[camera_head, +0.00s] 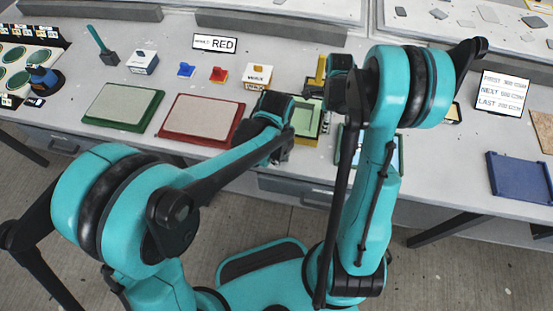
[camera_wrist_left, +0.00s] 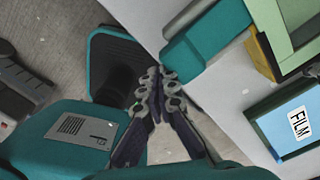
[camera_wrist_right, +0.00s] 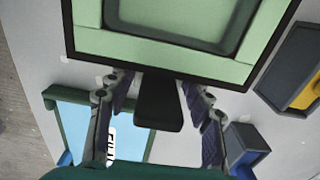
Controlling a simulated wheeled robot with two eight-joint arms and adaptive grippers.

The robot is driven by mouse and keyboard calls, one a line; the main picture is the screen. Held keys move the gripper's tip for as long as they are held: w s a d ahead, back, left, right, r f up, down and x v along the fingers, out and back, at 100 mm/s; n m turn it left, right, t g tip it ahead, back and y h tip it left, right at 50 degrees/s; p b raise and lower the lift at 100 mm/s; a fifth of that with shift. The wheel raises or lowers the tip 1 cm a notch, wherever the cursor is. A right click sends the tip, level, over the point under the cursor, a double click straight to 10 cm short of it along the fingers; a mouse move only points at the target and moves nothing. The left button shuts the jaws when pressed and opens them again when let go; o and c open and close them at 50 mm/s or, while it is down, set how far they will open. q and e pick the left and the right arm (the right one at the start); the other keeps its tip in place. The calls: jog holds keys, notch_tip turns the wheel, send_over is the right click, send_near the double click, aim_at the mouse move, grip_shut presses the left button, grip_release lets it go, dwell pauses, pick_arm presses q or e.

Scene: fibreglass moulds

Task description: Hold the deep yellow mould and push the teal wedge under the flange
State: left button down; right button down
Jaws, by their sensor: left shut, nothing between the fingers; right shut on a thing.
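The deep mould shows a light green top and yellow sides in the head view (camera_head: 306,118). In the left wrist view its yellow side (camera_wrist_left: 262,58) is at upper right; in the right wrist view its green top (camera_wrist_right: 160,45) has a dark rim. The teal wedge (camera_wrist_left: 207,38) lies by the mould's yellow side in the left wrist view; I cannot tell whether its far end is under the flange. My left gripper (camera_wrist_left: 160,82) is shut, empty, close to the wedge's near end. My right gripper (camera_wrist_right: 160,95) is shut on the mould's dark tab.
A blue film tray (camera_wrist_left: 295,122) lies beside the mould. A green-framed mould (camera_head: 122,106) and a red-framed mould (camera_head: 202,119) lie to the left. A blue tray (camera_head: 520,176) is at far right. Small blocks and a box (camera_head: 257,77) stand behind. The table's front edge is close.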

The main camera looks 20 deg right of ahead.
pick_arm(q)
jog(key=shift+w+d, duration=0.5)
jog(key=shift+w, duration=0.35)
dwell(1.1)
jog(key=shift+s+a+r, duration=0.3)
jog(key=shift+s+r, duration=0.15)
jog(key=shift+r, duration=0.2)
jog(key=shift+s+a+r, duration=0.25)
jog(key=shift+s+r, duration=0.25)
jog(key=shift+r, duration=0.2)
jog(key=shift+s+a+r, duration=0.3)
jog(key=shift+s+r, duration=0.15)
jog(key=shift+r, duration=0.2)
pick_arm(e)
jog(key=c, duration=0.6)
grip_release()
notch_tip(320, 180, up, 12)
